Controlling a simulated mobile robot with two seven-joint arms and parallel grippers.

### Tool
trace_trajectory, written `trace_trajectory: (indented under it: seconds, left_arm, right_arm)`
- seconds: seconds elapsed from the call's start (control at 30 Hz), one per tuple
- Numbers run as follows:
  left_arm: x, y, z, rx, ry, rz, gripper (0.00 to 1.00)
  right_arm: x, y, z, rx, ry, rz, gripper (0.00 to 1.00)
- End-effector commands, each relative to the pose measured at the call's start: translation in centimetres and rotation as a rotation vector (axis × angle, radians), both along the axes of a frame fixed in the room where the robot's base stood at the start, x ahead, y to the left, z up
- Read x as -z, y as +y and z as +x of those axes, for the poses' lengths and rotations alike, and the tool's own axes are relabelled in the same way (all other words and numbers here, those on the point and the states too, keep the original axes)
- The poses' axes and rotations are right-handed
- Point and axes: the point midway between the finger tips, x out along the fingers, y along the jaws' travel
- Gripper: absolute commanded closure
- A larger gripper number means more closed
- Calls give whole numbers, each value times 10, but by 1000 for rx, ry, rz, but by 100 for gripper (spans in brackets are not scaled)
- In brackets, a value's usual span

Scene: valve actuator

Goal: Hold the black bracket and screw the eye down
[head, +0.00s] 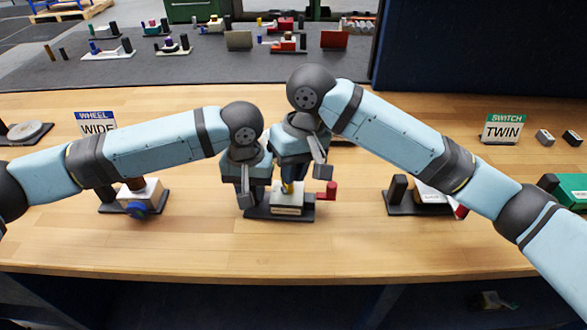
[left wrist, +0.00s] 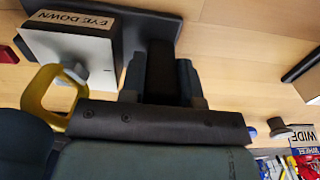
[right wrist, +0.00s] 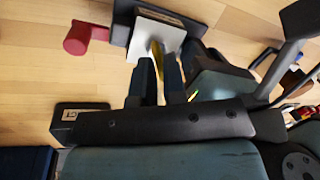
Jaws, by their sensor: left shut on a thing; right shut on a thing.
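The valve unit in the middle of the bench has a black base plate (head: 262,214) and a white block (head: 290,203) labelled "EYE DOWN" (left wrist: 75,20). My left gripper (head: 246,196) is shut on the upright black bracket (left wrist: 160,72) at the left end of the base. The yellow eye (head: 288,187) stands over the white block; its loop shows in the left wrist view (left wrist: 36,90) above a grey stem. My right gripper (head: 290,177) points down over the block, shut on the eye. The fingers partly hide the eye in the right wrist view.
A red handle (head: 327,191) sticks out at the right of the base. A unit with a blue wheel (head: 138,209) stands to the left, and another black-based unit (head: 405,209) to the right. Bare bench (head: 220,245) lies in front.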

Motion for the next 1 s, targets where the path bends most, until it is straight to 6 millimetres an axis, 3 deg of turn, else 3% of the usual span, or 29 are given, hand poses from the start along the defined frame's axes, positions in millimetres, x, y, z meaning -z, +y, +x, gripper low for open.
trace_trajectory:
  seconds: [0.1, 0.27, 0.67, 1.0]
  left_arm:
    - [4, 1, -2, 3, 7, 5, 100]
    - [4, 0, -2, 3, 8, 5, 100]
    - [5, 0, -2, 2, 8, 4, 100]
    - [5, 0, -2, 1, 9, 4, 100]
  right_arm:
    - [-1, -1, 1, 12, -3, -1, 96]
    - [0, -1, 1, 8, -1, -1, 60]
    - [-8, -2, 1, 6, 0, -1, 60]
    - [-76, -13, 6, 7, -3, 0, 60]
